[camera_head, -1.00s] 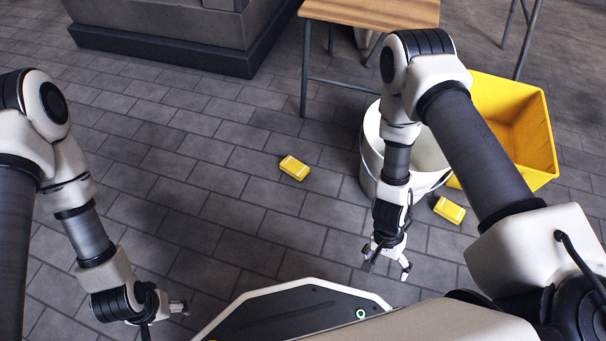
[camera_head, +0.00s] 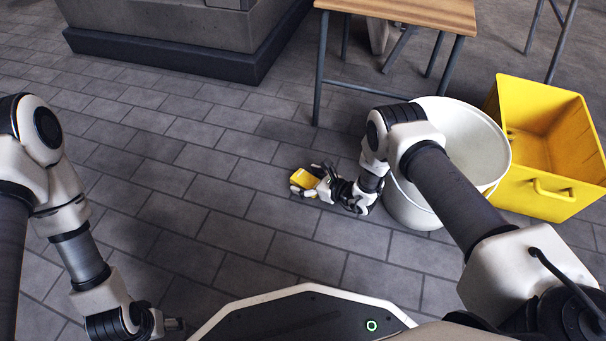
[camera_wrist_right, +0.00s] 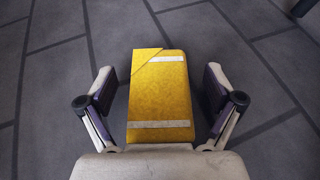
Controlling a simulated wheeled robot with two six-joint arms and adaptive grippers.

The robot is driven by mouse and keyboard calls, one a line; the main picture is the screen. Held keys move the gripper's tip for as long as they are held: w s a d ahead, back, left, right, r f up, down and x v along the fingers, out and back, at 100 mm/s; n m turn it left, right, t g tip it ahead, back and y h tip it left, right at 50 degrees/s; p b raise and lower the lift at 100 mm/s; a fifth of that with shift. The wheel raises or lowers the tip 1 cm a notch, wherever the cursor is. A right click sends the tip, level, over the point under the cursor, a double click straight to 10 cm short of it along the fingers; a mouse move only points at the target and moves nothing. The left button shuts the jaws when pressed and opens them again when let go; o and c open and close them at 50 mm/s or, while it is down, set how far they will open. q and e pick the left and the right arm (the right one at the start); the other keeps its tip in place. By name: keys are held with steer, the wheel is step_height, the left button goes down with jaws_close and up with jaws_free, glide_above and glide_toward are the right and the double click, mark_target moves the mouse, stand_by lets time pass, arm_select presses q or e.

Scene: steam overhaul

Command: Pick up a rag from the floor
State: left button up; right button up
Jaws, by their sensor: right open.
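A yellow rag (camera_head: 304,177), folded into a flat block with pale stripes, lies on the grey tiled floor left of the white bucket. My right gripper (camera_head: 311,183) is low at the floor by it. In the right wrist view the rag (camera_wrist_right: 159,95) lies between the two spread fingers, with a gap on each side, so the gripper is open. The fingers partly cover the rag in the head view. My left gripper (camera_head: 172,326) is at the lower left, away from the rag; its finger opening is not clear.
A white bucket (camera_head: 480,139) stands right beside my right arm. A yellow crate (camera_head: 536,185) stands right of it. A wooden-topped table (camera_head: 420,12) and a dark-based cabinet (camera_head: 170,55) are behind. The floor to the left is clear.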

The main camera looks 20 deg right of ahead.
steer(key=shift+w+a+f, duration=0.2)
steer(key=shift+w+f, duration=0.05)
steer(key=shift+r, duration=0.1)
steer(key=c, duration=1.2)
steer(key=shift+r, duration=0.15)
steer(key=shift+c, duration=0.2)
